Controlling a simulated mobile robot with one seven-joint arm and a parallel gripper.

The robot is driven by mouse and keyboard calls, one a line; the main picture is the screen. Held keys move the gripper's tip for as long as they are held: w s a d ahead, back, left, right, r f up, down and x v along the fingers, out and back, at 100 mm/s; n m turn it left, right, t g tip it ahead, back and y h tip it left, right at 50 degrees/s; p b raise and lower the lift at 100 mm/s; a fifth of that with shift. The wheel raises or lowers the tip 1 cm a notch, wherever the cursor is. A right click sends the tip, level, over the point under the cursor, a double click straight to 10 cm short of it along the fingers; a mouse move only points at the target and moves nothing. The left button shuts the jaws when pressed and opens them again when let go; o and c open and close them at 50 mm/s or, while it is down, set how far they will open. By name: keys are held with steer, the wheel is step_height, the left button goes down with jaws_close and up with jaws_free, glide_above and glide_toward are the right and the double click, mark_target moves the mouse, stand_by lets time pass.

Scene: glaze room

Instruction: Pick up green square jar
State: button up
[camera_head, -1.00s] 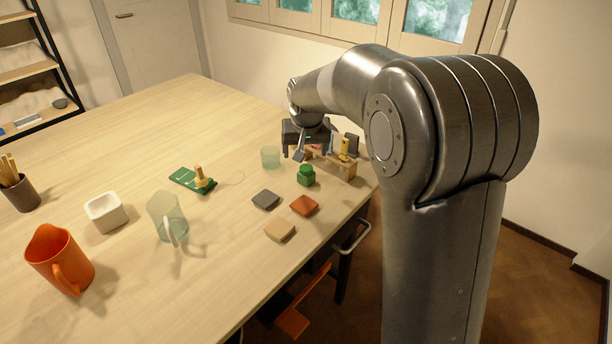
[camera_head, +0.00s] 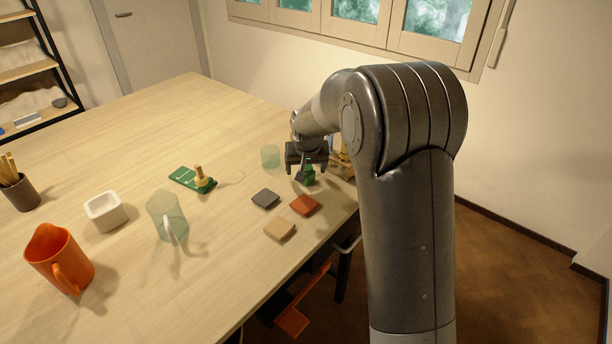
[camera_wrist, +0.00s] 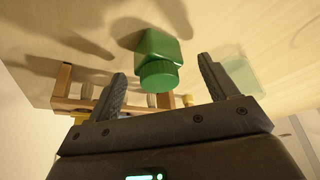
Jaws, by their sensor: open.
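The green square jar (camera_head: 309,176) stands on the table near its right edge, partly hidden by my gripper in the head view. In the wrist view the jar (camera_wrist: 160,58) shows its square body and round ribbed lid. My gripper (camera_wrist: 163,85) is open, with one finger on each side of the line to the jar. The jar lies between and a little beyond the fingertips, and no contact is visible. In the head view my gripper (camera_head: 303,178) hangs at the jar.
A wooden rack (camera_head: 342,168) with small items stands close behind the jar. A clear green glass (camera_head: 270,156) stands to the left. Grey (camera_head: 265,198), red (camera_head: 304,205) and tan (camera_head: 279,229) tiles lie in front. A clear pitcher (camera_head: 166,217) is further left.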

steer(key=shift+c, duration=0.6)
steer(key=c, duration=1)
steer(key=shift+c, duration=0.5)
steer(key=shift+r, duration=0.15)
